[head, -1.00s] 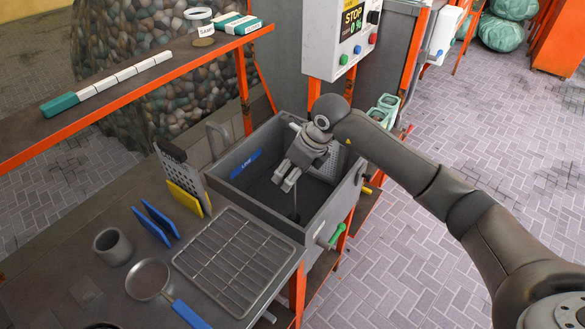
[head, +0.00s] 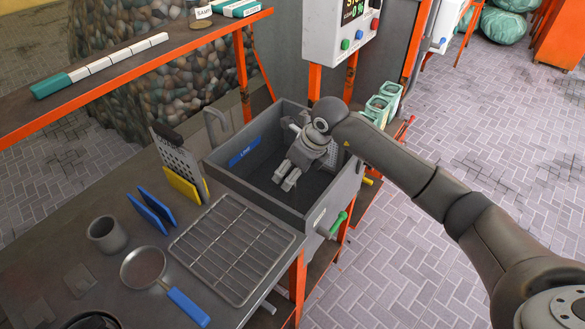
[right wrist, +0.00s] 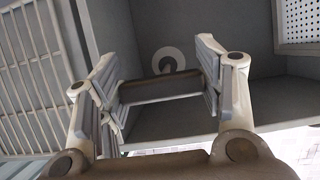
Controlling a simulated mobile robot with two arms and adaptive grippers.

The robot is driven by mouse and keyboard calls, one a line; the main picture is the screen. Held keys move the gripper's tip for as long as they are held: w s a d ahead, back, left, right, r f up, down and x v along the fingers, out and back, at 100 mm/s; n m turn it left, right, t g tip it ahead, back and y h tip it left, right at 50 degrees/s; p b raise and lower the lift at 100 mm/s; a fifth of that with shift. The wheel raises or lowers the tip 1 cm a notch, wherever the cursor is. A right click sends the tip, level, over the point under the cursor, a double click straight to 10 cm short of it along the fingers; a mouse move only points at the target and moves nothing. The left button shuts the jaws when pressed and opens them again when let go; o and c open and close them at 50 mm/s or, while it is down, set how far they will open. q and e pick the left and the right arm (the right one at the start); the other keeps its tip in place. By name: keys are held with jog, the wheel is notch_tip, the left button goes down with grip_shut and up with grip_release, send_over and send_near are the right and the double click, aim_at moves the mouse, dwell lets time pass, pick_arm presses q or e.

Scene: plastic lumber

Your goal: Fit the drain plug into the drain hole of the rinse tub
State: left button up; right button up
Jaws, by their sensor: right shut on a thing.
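The rinse tub (head: 333,192) is a grey open box with a blue label inside its back left wall. My right gripper (head: 287,180) is down inside it in the head view. In the right wrist view my right gripper (right wrist: 160,85) is shut on a dark, rounded piece, apparently the drain plug (right wrist: 160,89), held crosswise between the fingers. The drain hole (right wrist: 168,60) shows as a pale ring with a dark centre on the tub floor, just beyond the plug and partly covered by it. I cannot tell if they touch. My left gripper is out of view.
A perforated tray (right wrist: 302,22) sits at one side of the tub. A faucet (head: 218,125) rises behind the tub.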

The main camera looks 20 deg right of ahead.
jog(key=shift+f+b, duration=1.4)
jog(key=shift+f, duration=0.75)
jog(key=o, duration=1.5)
jog(key=shift+f, duration=0.1)
jog(key=v, duration=1.2)
